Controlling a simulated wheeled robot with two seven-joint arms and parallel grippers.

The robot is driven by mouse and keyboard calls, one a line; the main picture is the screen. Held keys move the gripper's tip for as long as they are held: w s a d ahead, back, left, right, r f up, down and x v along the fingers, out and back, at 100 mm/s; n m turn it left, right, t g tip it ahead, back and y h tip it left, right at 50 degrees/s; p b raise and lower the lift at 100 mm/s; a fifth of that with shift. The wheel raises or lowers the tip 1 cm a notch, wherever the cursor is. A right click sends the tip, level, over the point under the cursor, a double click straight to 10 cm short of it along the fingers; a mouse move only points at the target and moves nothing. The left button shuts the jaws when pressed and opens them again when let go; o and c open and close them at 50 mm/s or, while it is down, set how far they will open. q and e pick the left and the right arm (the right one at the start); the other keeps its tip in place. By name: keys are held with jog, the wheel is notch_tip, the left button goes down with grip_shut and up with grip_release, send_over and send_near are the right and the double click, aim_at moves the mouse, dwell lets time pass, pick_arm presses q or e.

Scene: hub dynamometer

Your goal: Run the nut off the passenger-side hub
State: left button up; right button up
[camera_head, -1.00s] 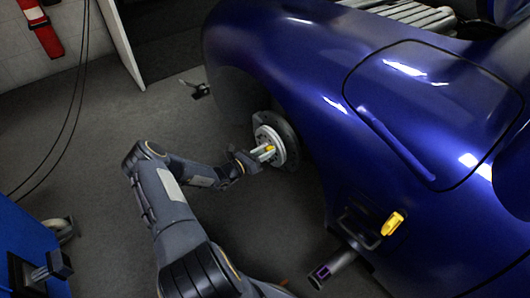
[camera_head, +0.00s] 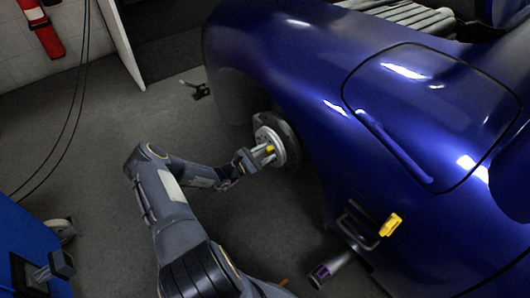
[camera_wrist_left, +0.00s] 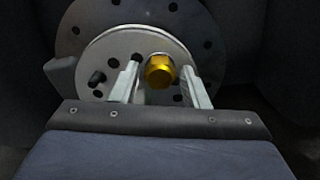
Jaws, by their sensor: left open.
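The hub (camera_head: 266,139) is a silvery disc with holes, at the wheel opening of the blue car. In the left wrist view the hub (camera_wrist_left: 110,58) fills the upper middle. My left gripper (camera_head: 264,154) is at the hub face. In the left wrist view its open fingers (camera_wrist_left: 160,82) stand on either side of the nut, with visible gaps.
The blue car (camera_head: 300,60) fills the right side. A yellow-handled item (camera_head: 390,225) is on its lower body, near a pipe end (camera_head: 326,272). A blue cabinet (camera_head: 25,235) stands at lower left. The grey floor (camera_head: 110,130) between is mostly clear.

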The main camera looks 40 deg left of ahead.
pick_arm(q)
jog(key=m+p, duration=0.1)
jog(key=m, duration=0.4)
jog(key=shift+r, duration=0.1)
jog(key=m, duration=0.4)
jog(key=shift+p, duration=0.4)
jog(key=m+p, duration=0.1)
jog(key=m, duration=0.4)
jog(key=shift+m+p, duration=0.3)
jog(key=shift+m, duration=1.3)
